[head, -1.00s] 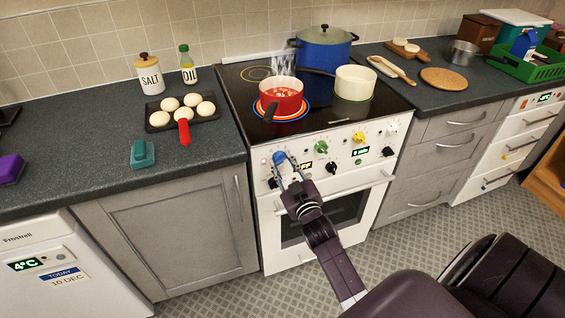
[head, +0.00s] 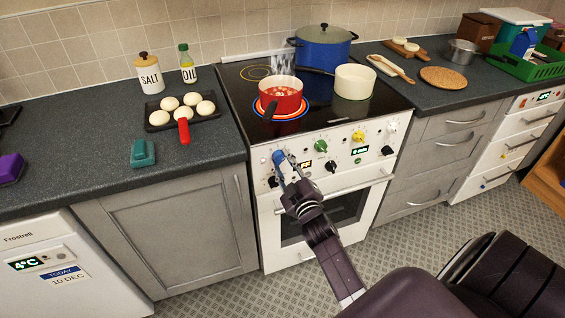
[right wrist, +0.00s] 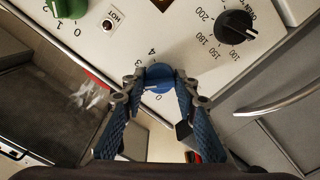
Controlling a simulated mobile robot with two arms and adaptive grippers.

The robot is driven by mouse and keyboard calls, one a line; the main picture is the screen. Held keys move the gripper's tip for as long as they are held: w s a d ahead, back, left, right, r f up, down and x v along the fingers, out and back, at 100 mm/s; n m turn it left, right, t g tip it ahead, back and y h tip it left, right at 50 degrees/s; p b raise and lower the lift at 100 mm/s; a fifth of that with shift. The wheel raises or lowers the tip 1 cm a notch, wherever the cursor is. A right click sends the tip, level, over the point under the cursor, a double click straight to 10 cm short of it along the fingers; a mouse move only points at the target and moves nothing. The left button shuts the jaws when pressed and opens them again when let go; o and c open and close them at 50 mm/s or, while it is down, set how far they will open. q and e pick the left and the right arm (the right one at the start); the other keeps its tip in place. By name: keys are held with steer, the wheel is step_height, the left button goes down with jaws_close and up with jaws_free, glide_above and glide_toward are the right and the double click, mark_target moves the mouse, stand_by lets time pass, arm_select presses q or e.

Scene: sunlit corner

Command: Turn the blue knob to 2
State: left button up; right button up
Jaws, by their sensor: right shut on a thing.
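The blue knob (head: 279,157) is at the left end of the white stove's (head: 268,215) front panel. In the right wrist view the blue knob (right wrist: 160,74) sits between the fingers of my right gripper (right wrist: 158,90), which is shut on it from both sides. My right gripper (head: 284,168) also shows in the head view. My left gripper is not in view.
Green (head: 320,147) and yellow (head: 358,137) knobs and black knobs share the panel. A red pot (head: 281,103) stands on the hob above, near a cream pot (head: 354,82) and a blue pot (head: 323,50). The oven handle (head: 335,192) runs below the panel.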

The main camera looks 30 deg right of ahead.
steer(key=o, duration=1.2)
steer(key=shift+c, duration=0.2)
steer(key=v, duration=1.2)
